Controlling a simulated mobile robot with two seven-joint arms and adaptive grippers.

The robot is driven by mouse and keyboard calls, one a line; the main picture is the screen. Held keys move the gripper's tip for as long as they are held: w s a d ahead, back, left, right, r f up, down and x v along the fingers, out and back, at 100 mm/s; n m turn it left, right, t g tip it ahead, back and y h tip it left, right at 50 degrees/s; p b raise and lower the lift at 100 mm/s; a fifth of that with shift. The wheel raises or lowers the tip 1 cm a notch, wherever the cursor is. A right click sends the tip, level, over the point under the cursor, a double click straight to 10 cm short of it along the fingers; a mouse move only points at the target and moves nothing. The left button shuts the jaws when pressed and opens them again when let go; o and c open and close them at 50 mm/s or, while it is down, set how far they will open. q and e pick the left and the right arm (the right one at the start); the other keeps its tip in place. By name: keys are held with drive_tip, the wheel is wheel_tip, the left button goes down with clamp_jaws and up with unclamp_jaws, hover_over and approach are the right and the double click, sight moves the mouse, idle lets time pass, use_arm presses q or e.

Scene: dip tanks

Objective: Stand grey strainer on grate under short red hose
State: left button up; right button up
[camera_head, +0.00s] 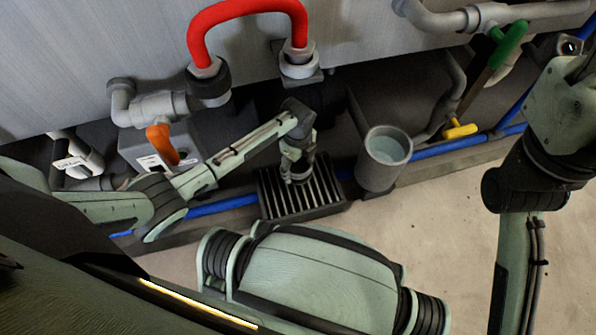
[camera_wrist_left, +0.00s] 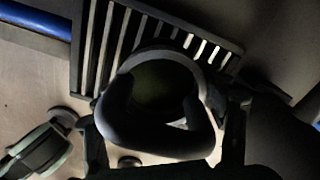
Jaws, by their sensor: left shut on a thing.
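The short red hose (camera_head: 247,10) arches between two fittings on the tank wall. The slatted grate (camera_head: 325,190) lies on the floor below its right end; its slats also show in the wrist view (camera_wrist_left: 103,45). My left gripper (camera_head: 296,168) is over the grate, pointing down. It is shut on a dark grey rounded thing with an open round mouth, seemingly the grey strainer (camera_wrist_left: 155,132). In the wrist view the strainer overlaps the grate's near edge. Its underside is hidden, so I cannot tell whether it touches the slats. My right gripper is out of view.
A grey open cylinder (camera_head: 378,175) stands just right of the grate. A blue pipe (camera_head: 225,203) runs along the floor behind. An orange handle (camera_head: 162,143) and a yellow handle (camera_head: 460,130) stick out nearby. Bare floor (camera_head: 470,220) is at the right.

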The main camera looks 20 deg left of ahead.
sight(298, 172)
use_arm(q)
drive_tip(key=shift+f+b, duration=0.3)
drive_tip(key=shift+f, duration=0.95)
drive_tip(key=shift+f, duration=0.1)
drive_tip(key=shift+f, duration=0.15)
drive_tip(key=o, duration=1.2)
drive_tip(key=shift+r+p, duration=1.8)
drive_tip(key=shift+r, duration=2.2)
